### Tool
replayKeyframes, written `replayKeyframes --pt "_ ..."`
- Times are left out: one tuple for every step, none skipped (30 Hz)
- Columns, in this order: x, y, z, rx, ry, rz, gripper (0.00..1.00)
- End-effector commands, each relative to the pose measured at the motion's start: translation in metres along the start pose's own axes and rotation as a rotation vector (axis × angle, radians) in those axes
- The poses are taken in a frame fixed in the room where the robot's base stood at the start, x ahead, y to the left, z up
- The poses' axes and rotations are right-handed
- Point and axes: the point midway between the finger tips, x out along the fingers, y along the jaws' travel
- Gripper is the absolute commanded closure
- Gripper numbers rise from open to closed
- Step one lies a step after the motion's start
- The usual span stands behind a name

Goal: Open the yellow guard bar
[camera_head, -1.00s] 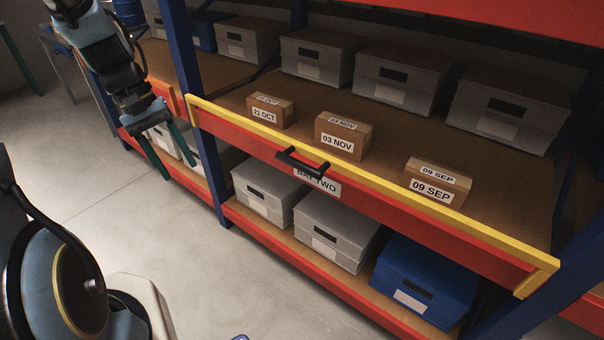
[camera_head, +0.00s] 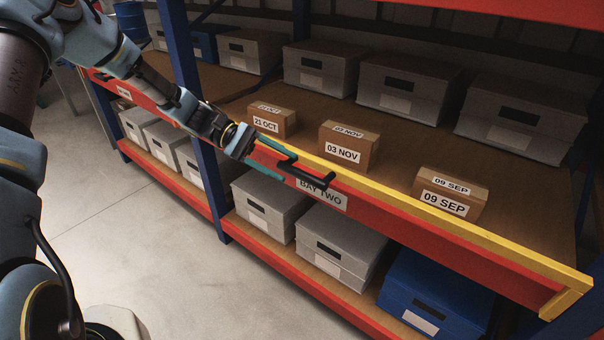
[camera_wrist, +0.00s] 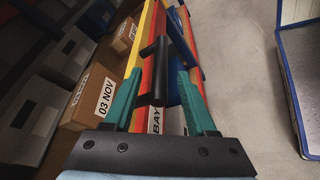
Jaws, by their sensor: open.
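The yellow guard bar (camera_head: 420,196) runs along the top front edge of the red shelf beam at bay two, and it also shows in the wrist view (camera_wrist: 132,50). A black handle (camera_head: 306,175) sticks out from its front, above the "BAY TWO" label (camera_head: 322,194). My gripper (camera_head: 272,170) is open at the handle's left end. In the wrist view my teal fingers (camera_wrist: 153,92) stand on either side of the black handle (camera_wrist: 158,70), with a gap on both sides. I cannot tell exactly how deep the handle sits between them.
Small cartons dated 21 OCT (camera_head: 272,120), 03 NOV (camera_head: 348,146) and 09 SEP (camera_head: 450,194) stand on the shelf behind the bar. Grey boxes (camera_head: 412,85) line the back. A blue box (camera_head: 432,290) sits below.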

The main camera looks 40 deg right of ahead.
Motion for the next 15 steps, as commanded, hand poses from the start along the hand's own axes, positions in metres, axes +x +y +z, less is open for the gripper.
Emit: replayKeyframes --pt "0.011 0.000 0.002 -0.001 -0.004 -0.003 0.43" --pt "0.016 0.000 0.002 -0.001 -0.004 -0.003 0.43" --pt "0.023 0.000 0.002 0.000 -0.002 -0.003 0.43" --pt "0.028 0.000 0.002 0.000 -0.002 -0.002 0.43" --pt "0.033 0.000 0.002 -0.001 -0.002 -0.002 0.43" --pt "0.038 0.000 0.001 -0.001 -0.002 -0.003 0.43" --pt "0.042 0.000 0.001 -0.002 -0.002 -0.003 0.43" --pt "0.045 0.000 0.001 -0.001 -0.001 -0.003 0.43" --pt "0.049 0.000 0.001 -0.001 0.000 -0.002 0.43" --pt "0.051 0.000 0.001 0.000 0.001 -0.002 0.43" --pt "0.053 0.000 0.000 0.000 0.001 -0.002 0.43" --pt "0.055 0.000 0.000 0.000 0.001 -0.002 0.43" --pt "0.057 0.000 0.000 0.000 0.001 -0.002 0.43" --pt "0.057 0.000 0.000 0.000 0.002 -0.002 0.43" --pt "0.058 -0.001 0.000 0.000 0.002 -0.002 0.43"
